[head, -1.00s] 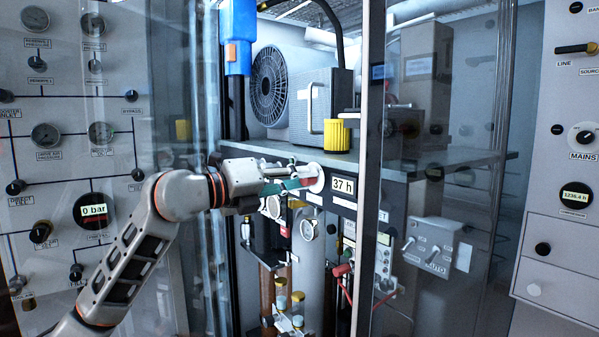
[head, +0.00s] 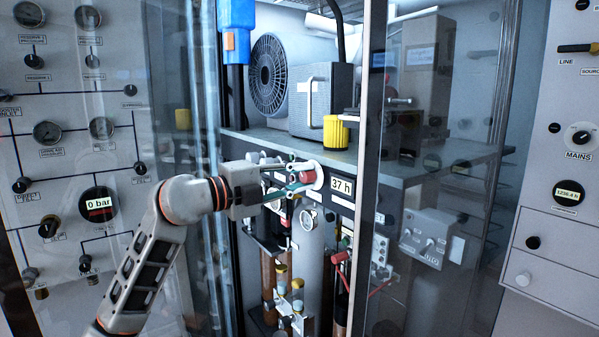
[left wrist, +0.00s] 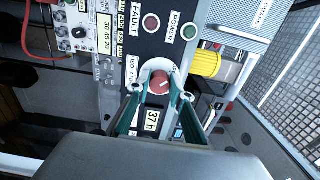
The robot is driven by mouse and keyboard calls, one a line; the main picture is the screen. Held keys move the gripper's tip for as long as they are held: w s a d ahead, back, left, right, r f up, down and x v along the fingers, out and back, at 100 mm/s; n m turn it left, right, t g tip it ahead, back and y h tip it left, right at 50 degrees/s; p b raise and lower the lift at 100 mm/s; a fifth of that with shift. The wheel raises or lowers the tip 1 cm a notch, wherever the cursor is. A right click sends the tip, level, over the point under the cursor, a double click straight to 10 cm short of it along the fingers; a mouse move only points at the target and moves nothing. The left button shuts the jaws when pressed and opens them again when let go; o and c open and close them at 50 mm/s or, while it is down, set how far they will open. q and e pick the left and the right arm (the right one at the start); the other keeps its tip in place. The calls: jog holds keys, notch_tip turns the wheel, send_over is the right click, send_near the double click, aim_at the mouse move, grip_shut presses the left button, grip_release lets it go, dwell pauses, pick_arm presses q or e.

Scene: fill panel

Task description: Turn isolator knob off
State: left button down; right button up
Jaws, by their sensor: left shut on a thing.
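The isolator knob (head: 307,177) is red and round, on a white disc on the dark panel strip, left of the "37 h" display (head: 342,186). In the left wrist view the red knob (left wrist: 160,84) shows a pale line slanting across its face, with the "ISOLATOR" label beside it. My left gripper (head: 303,176) reaches in from the left, its green fingers on either side of the knob. In the left wrist view the left gripper (left wrist: 160,95) is shut on the knob, which hides some of the disc. My right gripper is not in view.
A glass door edge (head: 370,150) stands right of the knob. A shelf above holds a grey box (head: 308,100) and a yellow cap (head: 336,131). Gauges and pipes hang below. "FAULT" (left wrist: 151,23) and "POWER" (left wrist: 190,31) lamps sit near the knob.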

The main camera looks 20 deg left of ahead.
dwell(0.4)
pick_arm(q)
jog(key=c, duration=1.8)
grip_release()
jog(key=v, duration=1.2)
